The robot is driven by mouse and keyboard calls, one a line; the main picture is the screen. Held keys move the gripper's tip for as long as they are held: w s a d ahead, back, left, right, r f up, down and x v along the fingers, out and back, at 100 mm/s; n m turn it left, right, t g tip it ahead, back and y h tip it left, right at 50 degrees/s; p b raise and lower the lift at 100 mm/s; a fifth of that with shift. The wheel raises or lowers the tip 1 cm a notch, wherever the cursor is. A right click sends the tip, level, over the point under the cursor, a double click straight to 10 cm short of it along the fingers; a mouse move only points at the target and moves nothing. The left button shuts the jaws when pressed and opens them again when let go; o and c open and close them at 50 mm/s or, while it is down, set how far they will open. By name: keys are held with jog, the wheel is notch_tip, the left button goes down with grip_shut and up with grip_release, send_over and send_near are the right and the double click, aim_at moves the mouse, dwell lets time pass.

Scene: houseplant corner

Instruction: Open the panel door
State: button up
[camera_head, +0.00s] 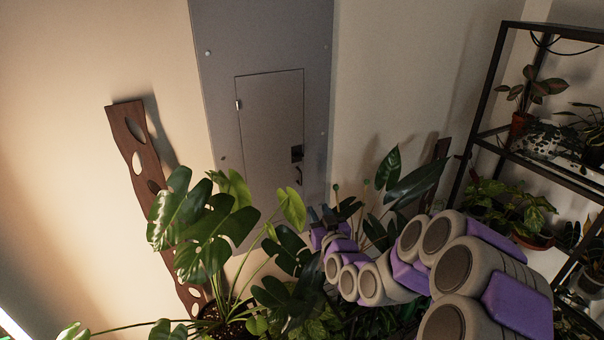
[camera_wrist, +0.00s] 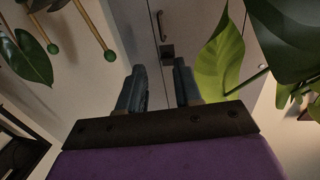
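The panel door (camera_head: 268,130) is a small grey door set in a larger grey wall panel (camera_head: 220,60), and it looks closed. A dark latch (camera_head: 297,153) and a thin dark handle (camera_head: 299,175) sit near its lower right edge. The handle (camera_wrist: 160,25) and latch (camera_wrist: 167,50) also show in the wrist view, beyond the fingertips and apart from them. My gripper (camera_head: 322,217) is among leaves, below and a little right of the handle in the head view. In the wrist view its two fingers (camera_wrist: 160,84) are spread with nothing between them.
A large-leaved plant (camera_head: 205,225) stands at the lower left, its leaves near my gripper. A green leaf (camera_wrist: 220,62) hangs beside the right finger. A brown wooden board with holes (camera_head: 140,150) leans on the wall. A black shelf with potted plants (camera_head: 490,90) stands right.

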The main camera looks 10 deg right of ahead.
aim_at(301, 178)
jog(key=w, duration=0.5)
jog(key=w+a, duration=0.1)
jog(key=w, duration=0.5)
jog(key=w+a, duration=0.1)
jog(key=w, duration=0.5)
jog(key=shift+w+a+p, duration=0.15)
jog(key=shift+p, duration=0.2)
grip_shut()
dwell(1.1)
